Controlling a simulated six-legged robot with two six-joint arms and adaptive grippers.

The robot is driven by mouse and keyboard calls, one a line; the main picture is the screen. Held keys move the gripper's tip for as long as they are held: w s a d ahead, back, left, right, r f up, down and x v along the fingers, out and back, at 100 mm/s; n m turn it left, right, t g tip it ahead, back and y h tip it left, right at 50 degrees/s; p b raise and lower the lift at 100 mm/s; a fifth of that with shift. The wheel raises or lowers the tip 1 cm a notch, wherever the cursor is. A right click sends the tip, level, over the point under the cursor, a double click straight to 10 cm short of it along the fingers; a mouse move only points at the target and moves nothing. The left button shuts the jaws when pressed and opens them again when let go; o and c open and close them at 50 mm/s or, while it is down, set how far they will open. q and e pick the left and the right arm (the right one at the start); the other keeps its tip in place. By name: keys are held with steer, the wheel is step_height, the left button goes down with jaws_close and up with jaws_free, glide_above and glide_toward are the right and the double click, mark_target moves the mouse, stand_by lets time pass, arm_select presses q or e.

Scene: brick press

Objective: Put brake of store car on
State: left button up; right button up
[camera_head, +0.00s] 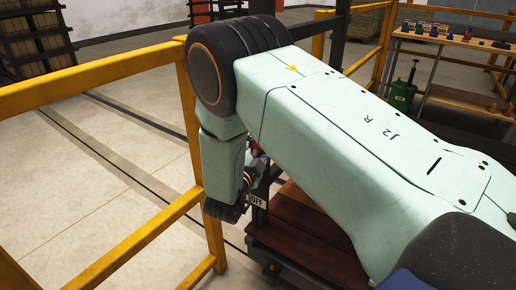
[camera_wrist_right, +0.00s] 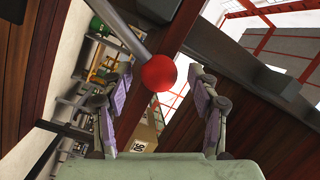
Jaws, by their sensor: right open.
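The brake lever's red ball knob (camera_wrist_right: 159,73) sits on a grey rod (camera_wrist_right: 120,27) in the right wrist view. My right gripper (camera_wrist_right: 161,82) is open, one finger on each side of the knob. The knob is near the fingertips, with visible gaps on both sides. In the head view, my right arm covers most of the lever. The store car's brown wooden deck (camera_head: 310,232) lies below the arm. My left gripper is out of view.
A yellow railing (camera_head: 95,72) runs along the left, with its post close to my right wrist. A bench (camera_head: 450,42) with small coloured items stands at the back right, near a green jack-like device (camera_head: 403,92). Stacked racks (camera_head: 38,42) stand far left. The floor beyond the railing is clear.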

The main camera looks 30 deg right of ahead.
steer(key=shift+c, duration=0.4)
steer(key=shift+d, duration=0.15)
steer(key=shift+c, duration=1.4)
jaws_close()
